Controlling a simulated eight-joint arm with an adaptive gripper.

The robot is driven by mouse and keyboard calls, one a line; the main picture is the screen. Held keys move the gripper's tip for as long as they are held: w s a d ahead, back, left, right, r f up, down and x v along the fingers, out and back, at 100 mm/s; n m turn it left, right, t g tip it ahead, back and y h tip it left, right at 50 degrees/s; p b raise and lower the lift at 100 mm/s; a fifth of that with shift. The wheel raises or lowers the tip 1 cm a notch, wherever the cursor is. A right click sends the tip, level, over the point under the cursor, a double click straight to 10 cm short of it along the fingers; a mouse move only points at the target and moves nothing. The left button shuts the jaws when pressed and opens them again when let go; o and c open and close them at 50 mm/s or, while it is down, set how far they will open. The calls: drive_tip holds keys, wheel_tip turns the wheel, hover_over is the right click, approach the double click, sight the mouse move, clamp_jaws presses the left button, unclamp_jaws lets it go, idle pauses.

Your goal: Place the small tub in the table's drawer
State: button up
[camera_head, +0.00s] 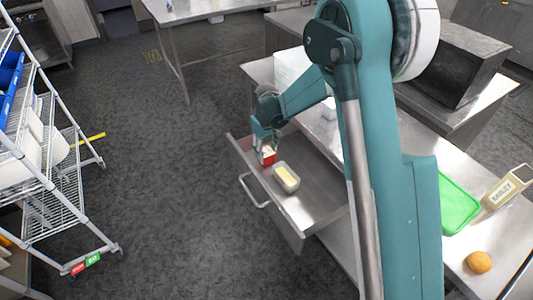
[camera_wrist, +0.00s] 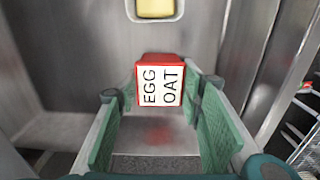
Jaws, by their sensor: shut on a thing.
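A small red tub (camera_head: 268,157) with a white label is between the fingers of my gripper (camera_head: 266,148) in the head view. In the wrist view the tub (camera_wrist: 160,60) shows its label, reading EGG OAT, with the fingertips (camera_wrist: 158,90) closed against its two sides. The table's drawer (camera_head: 315,197) is pulled open, and the tub is within its far left end. A faint red reflection shows on the drawer metal in the wrist view. I cannot tell whether the tub touches the drawer floor.
A pale container with yellow contents (camera_head: 286,177) lies in the drawer beside the tub. It also shows in the wrist view (camera_wrist: 156,8). On the table are a green tray (camera_head: 458,204), a BARLEY carton (camera_head: 507,187) and a round brown item (camera_head: 479,262). A wire rack (camera_head: 70,165) stands left.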

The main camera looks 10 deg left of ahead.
sight(267, 152)
drive_tip(key=shift+f, duration=0.15)
drive_tip(key=o, duration=1)
wheel_tip(267, 152, up, 12)
drive_tip(key=shift+r+p, duration=0.2)
drive_tip(key=shift+p, duration=0.7)
idle(0.4)
